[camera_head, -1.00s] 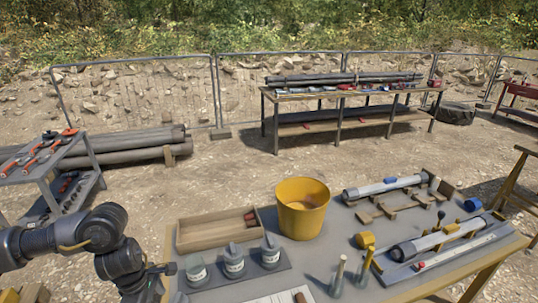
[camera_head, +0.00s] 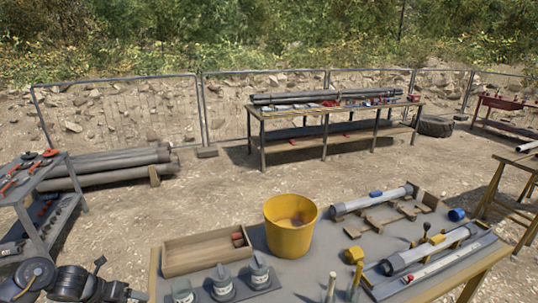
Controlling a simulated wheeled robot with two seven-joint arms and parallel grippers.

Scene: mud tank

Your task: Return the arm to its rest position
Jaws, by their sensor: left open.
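My left arm comes in at the lower left corner, and my left gripper (camera_head: 118,283) is at its right end, low in the picture. It is open with nothing seen between its fingers. It is left of the near worktable (camera_head: 275,262), close to that table's left edge, and apart from the bucket and tray on it. The lower part of the arm is cut off by the bottom edge. My right gripper is not in view.
On the near table are a wooden tray (camera_head: 207,262), a yellow bucket (camera_head: 290,238), bottles (camera_head: 222,283) and grey tubes (camera_head: 430,248). A tool cart (camera_head: 42,205) stands left, near my arm. A pipe-laden table (camera_head: 335,112) stands farther back, with open ground between.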

